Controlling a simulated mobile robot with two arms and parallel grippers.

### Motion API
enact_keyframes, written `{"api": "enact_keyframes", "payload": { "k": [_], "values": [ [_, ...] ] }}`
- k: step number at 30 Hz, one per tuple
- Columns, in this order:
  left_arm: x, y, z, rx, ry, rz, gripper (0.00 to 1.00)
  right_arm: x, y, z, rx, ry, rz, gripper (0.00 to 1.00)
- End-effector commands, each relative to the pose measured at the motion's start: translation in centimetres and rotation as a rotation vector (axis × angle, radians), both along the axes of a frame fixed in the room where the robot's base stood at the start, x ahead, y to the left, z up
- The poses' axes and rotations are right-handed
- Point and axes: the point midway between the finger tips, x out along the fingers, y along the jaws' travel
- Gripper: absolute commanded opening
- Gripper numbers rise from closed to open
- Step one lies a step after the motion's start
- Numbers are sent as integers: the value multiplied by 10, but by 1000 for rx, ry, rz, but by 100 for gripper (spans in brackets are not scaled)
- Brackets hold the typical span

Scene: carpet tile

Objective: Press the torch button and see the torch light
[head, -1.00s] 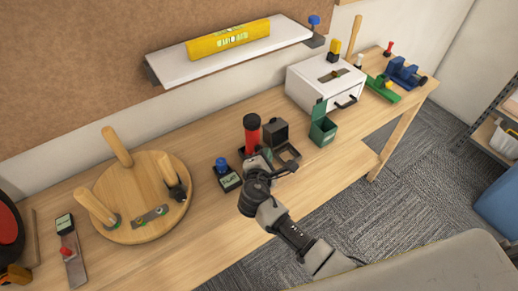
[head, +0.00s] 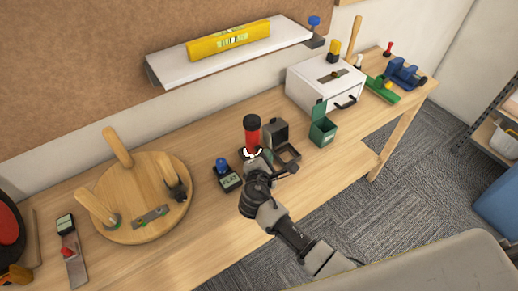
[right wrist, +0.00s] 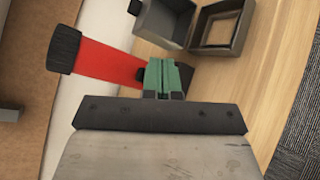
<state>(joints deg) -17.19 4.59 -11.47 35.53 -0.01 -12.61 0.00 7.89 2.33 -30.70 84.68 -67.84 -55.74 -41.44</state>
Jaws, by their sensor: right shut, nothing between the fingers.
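The torch (head: 252,132), red with a black top end, stands upright on the workbench. A bright white band shows low on it, beside my gripper. My right gripper (head: 254,158) is shut and empty, right in front of the torch's lower part. In the right wrist view the torch (right wrist: 105,66) lies across the upper left, and the green fingertips (right wrist: 164,74) are together at its side. A small dark part, perhaps the button, shows between them; I cannot tell whether they touch it. My left gripper is not in view.
An open dark box (head: 275,132) stands just right of the torch, and a small black device with a blue knob (head: 221,164) to its left. A green bin (head: 322,131) and white drawer box (head: 322,84) are further right. A round wooden stool top (head: 145,226) lies left.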

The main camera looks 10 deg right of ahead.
Motion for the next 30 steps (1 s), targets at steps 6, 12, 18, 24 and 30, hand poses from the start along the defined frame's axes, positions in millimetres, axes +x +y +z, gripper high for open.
{"api": "enact_keyframes", "payload": {
  "k": [6,12,18,24,30],
  "values": [
    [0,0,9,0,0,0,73,-13,-5,2,-2,2,0,0],
    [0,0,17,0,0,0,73,-33,-12,1,-2,2,0,0],
    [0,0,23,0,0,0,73,-50,-18,1,-1,1,0,0],
    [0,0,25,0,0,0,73,-56,-21,1,0,-1,1,0],
    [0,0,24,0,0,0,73,-56,-21,0,0,-1,1,0]
  ]
}}
